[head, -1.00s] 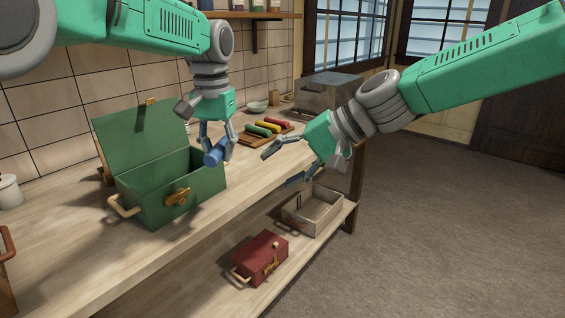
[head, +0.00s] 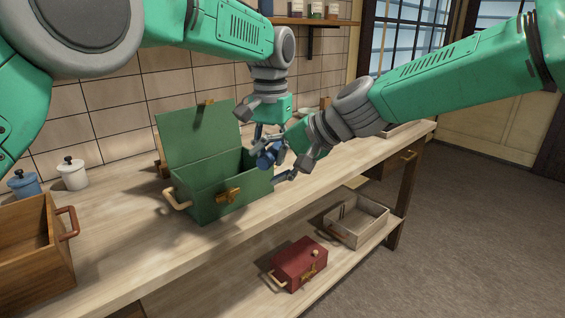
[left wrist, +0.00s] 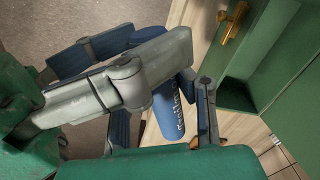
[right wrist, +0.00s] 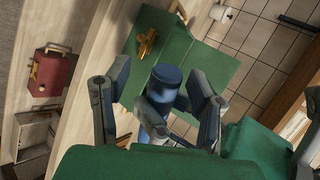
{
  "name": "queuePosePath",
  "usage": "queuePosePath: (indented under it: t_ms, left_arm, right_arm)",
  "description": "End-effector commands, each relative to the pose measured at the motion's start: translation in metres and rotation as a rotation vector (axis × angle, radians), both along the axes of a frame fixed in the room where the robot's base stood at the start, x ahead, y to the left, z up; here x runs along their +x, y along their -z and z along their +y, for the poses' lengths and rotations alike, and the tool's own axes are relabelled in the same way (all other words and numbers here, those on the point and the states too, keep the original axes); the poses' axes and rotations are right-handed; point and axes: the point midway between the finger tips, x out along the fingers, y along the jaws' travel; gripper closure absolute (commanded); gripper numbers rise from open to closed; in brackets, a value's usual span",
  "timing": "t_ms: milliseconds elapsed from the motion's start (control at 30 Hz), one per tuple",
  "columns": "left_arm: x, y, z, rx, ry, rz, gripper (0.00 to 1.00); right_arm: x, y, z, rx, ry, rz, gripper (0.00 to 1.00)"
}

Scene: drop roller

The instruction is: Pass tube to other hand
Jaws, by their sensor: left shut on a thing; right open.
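The blue tube (head: 268,156) is held by my left gripper (head: 264,148) just right of the open green box, above the counter. In the left wrist view the tube (left wrist: 170,112) shows pale lettering and lies between the fingers. My right gripper (head: 284,160) is close beside the tube, coming from the right. In the right wrist view the tube (right wrist: 164,84) stands between the spread fingers of my right gripper (right wrist: 158,98); I cannot tell whether they touch it. The right arm partly hides the tube in the head view.
The green box (head: 215,192) stands open on the counter (head: 120,245). A wooden box (head: 38,250) is at the left, with white (head: 72,174) and blue (head: 22,184) jars behind. A red box (head: 299,264) and grey tray (head: 356,222) sit on the lower shelf.

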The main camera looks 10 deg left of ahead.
Motion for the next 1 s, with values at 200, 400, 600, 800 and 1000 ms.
queuePosePath:
  t_ms: [200, 400, 600, 800, 1000]
  left_arm:
    - [0.0, -0.0003, -0.0001, 0.0, 0.0, -0.001, 1.0]
    - [0.0, -0.0003, 0.0001, 0.0, 0.0, -0.001, 1.0]
    - [0.0006, -0.0011, 0.0013, 0.001, -0.001, -0.002, 0.54]
    - [0.0002, -0.0005, 0.0006, 0.001, 0.0, -0.001, 0.54]
    - [0.0006, -0.0059, 0.0001, 0.0, 0.0, -0.001, 0.54]
  right_arm:
    - [0.0006, 0.0004, 0.0009, 0.001, 0.0, -0.002, 0.49]
    - [0.0006, 0.0005, 0.0007, 0.0, 0.0, -0.001, 0.95]
    - [0.0008, 0.0018, -0.0002, -0.002, 0.001, 0.0, 1.0]
    - [0.0007, 0.0009, 0.0003, 0.0, 0.0, -0.001, 1.0]
    - [0.0007, 0.0004, 0.0005, 0.0, 0.0, -0.001, 1.0]
